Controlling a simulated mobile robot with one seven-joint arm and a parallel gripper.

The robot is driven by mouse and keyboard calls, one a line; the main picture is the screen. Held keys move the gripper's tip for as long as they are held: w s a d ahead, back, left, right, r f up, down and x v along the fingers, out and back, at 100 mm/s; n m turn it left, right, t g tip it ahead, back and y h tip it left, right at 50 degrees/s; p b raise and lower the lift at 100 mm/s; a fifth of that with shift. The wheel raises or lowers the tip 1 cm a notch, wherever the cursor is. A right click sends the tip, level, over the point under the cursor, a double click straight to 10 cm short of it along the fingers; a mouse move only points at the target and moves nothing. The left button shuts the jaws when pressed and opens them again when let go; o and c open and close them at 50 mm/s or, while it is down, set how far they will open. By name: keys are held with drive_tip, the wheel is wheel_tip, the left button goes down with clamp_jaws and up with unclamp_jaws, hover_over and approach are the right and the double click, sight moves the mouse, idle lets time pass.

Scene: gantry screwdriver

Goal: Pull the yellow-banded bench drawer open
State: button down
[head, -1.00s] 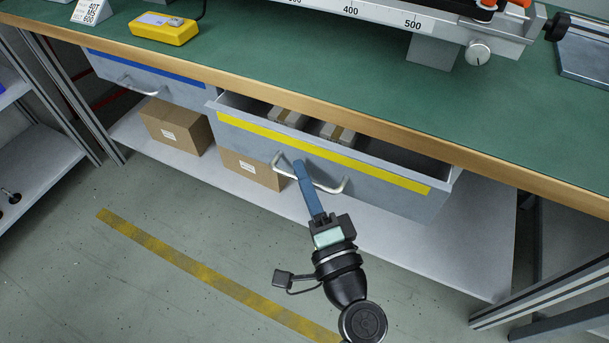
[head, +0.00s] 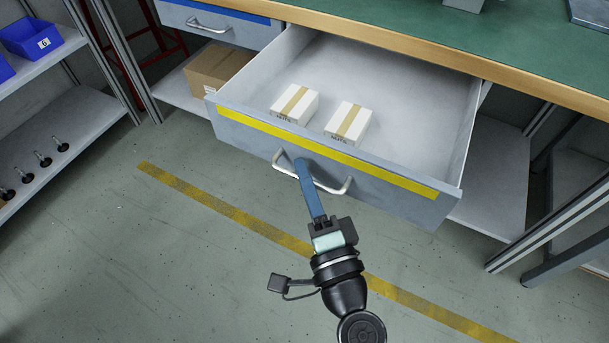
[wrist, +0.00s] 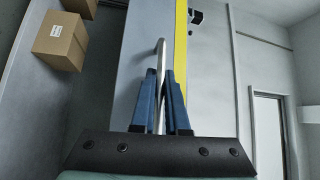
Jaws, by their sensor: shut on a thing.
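The yellow-banded drawer (head: 325,150) stands well out from the bench in the head view, its inside showing. Its metal handle (head: 333,187) is a silver bar on the grey front below the yellow band. My gripper (head: 301,166) is shut on the handle near its left end. In the wrist view the blue fingers (wrist: 161,90) lie on both sides of the handle bar (wrist: 160,56), with the drawer front and yellow band (wrist: 181,45) beyond. The fingers hide part of the bar.
Two white boxes with tan bands, one (head: 295,104) and another (head: 349,122), lie in the drawer. A blue-banded drawer (head: 218,24) is closed at left. A cardboard box (head: 213,70) sits on the lower shelf. Open floor (head: 200,260) lies in front.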

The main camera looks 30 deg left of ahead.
drive_tip(key=shift+s, duration=0.45)
drive_tip(key=c, duration=0.9)
unclamp_jaws()
drive_tip(key=p+v, duration=0.2)
drive_tip(key=v, duration=1.1)
drive_tip(key=shift+s, duration=0.1)
